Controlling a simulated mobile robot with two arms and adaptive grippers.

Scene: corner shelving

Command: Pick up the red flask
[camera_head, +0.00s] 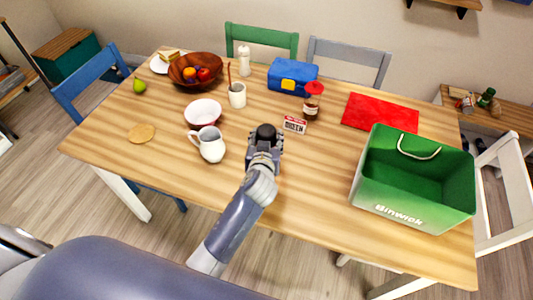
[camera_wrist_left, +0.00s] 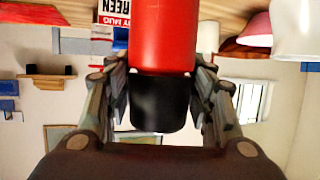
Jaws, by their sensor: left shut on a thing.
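The red flask (camera_wrist_left: 162,38) fills the middle of the left wrist view, with its black cap (camera_wrist_left: 158,102) between the fingers. My left gripper (camera_wrist_left: 158,95) is shut on it, one finger on each side near the cap. In the head view my left gripper (camera_head: 265,152) is over the table's near middle, and a round black top, the flask's cap (camera_head: 266,132), shows at its tip. The red body is hidden there. I cannot tell whether the flask touches the table. My right gripper is not in view.
A white jug (camera_head: 211,148) stands just left of the gripper. A small sign (camera_head: 294,125) and a red-lidded jar (camera_head: 312,105) stand behind it to the right. A large green bin (camera_head: 400,208) is at the right. Bare wood lies between gripper and bin.

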